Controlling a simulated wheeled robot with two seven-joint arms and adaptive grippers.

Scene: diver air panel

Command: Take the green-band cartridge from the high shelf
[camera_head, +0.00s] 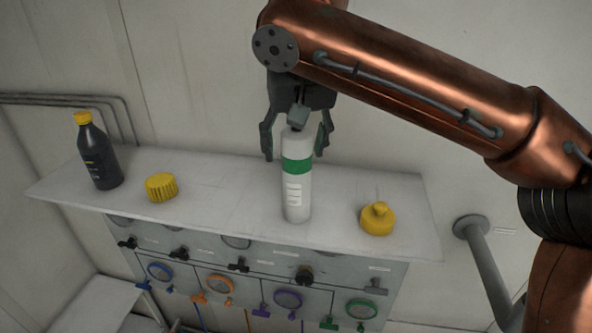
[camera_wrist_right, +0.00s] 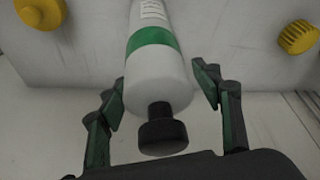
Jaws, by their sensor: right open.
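The green-band cartridge (camera_head: 296,178) is a white cylinder with a green band, a printed label and a dark top fitting. It stands upright on the high shelf (camera_head: 235,207). My right gripper (camera_head: 295,142) is open, with its fingers on either side of the cartridge's upper part. In the right wrist view the cartridge (camera_wrist_right: 155,75) lies between the two open fingers of the gripper (camera_wrist_right: 161,95), with gaps visible on both sides. Its dark top fitting (camera_wrist_right: 162,130) is close to the palm. My left gripper is not in view.
A dark bottle with a yellow cap (camera_head: 98,155) and a ribbed yellow cap (camera_head: 161,187) stand on the shelf to the left. A yellow knobbed piece (camera_head: 377,219) sits to the right. Below is a panel with gauges and coloured valves (camera_head: 265,280). A grey pipe (camera_head: 487,265) is at the right.

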